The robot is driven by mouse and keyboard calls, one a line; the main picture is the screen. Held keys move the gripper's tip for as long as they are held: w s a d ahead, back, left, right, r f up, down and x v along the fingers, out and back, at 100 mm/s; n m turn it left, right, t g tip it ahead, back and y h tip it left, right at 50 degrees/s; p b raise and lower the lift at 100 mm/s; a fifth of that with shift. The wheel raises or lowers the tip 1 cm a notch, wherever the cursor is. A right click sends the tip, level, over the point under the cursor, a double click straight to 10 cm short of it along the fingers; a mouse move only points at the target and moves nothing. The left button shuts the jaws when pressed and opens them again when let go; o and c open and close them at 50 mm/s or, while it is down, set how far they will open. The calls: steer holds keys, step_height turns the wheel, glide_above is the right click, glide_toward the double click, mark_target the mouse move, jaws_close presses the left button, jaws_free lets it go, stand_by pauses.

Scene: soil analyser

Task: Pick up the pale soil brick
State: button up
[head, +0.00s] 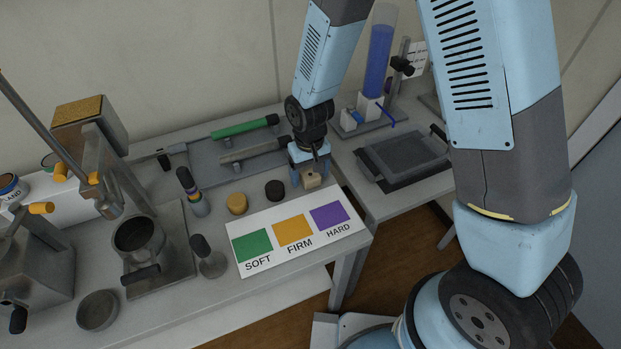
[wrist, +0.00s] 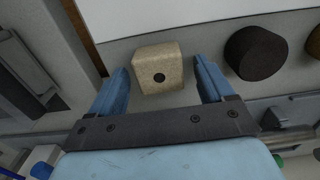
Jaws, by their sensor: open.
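The pale soil brick (head: 312,180) is a small beige block near the back edge of the white card, at the right part of the bench. In the wrist view the pale soil brick (wrist: 158,70) shows a dark round spot on its face. My gripper (head: 309,176) is open and points down over the brick. In the wrist view the two blue fingers of my gripper (wrist: 163,78) stand on either side of the brick, with a gap at each side. Part of the brick is hidden by my gripper in the head view.
The white card (head: 290,262) with SOFT, FIRM and HARD squares lies in front. A green-handled tool (head: 245,127) lies behind. The bench edge is close on the right.

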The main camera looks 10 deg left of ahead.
steer(key=shift+f, duration=0.35)
steer(key=c, duration=1.2)
